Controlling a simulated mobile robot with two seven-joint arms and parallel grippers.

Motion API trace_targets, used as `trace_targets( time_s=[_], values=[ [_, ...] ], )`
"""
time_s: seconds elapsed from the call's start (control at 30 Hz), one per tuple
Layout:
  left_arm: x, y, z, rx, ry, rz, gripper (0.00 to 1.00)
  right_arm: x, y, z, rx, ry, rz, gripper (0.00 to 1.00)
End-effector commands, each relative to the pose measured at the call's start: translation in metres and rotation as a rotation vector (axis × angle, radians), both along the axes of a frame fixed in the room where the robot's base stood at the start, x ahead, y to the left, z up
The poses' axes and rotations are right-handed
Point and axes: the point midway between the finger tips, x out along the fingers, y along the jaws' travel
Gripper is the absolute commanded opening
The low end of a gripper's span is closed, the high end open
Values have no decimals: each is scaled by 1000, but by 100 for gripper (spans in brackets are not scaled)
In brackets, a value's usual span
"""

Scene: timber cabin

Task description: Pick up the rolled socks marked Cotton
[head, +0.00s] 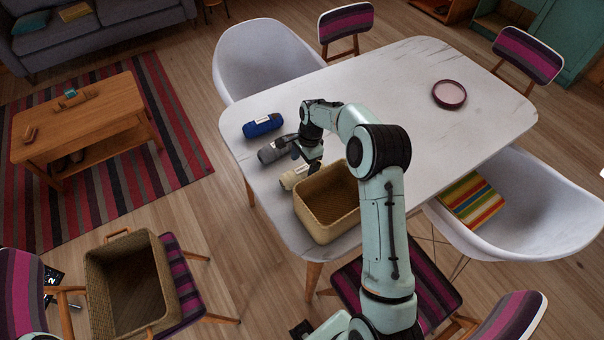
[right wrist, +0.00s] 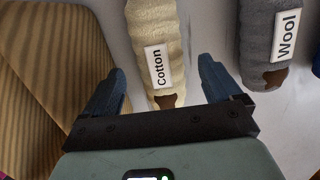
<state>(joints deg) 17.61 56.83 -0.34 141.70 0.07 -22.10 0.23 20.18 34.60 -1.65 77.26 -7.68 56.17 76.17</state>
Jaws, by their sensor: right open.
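The cream rolled socks (head: 291,178) lie on the white table, beside the wicker basket. In the right wrist view the cream roll (right wrist: 150,22) bears a white label reading Cotton, and its near end lies between the finger lines. My right gripper (head: 309,164) is open and empty, just over the cream roll; in the wrist view its two blue fingers (right wrist: 160,72) stand apart on either side of it. A grey roll (head: 272,151) lies beside it; in the wrist view the grey roll (right wrist: 270,45) is labelled Wool. My left gripper is not clearly in view.
The wicker basket (head: 313,226) on the table stands close to the cream roll. A blue roll (head: 263,125) lies beyond the grey one. A pink dish (head: 449,95) is at the far right. Chairs surround the table; another basket (head: 103,312) sits on a chair.

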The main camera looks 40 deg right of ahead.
Motion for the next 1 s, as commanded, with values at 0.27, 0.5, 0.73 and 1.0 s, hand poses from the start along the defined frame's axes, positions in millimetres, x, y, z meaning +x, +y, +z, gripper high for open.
trace_targets(
  time_s=[0.27,0.5,0.73,1.0],
  values=[
    [0,0,1,0,-1,0,43,0,5,-30,0,0,0,92],
    [0,0,1,0,-1,0,43,0,5,-31,0,-1,0,82],
    [1,0,1,0,-1,0,43,0,5,-30,0,-2,0,29],
    [1,0,1,0,-1,0,43,1,5,-26,-1,-3,1,29]
  ],
)
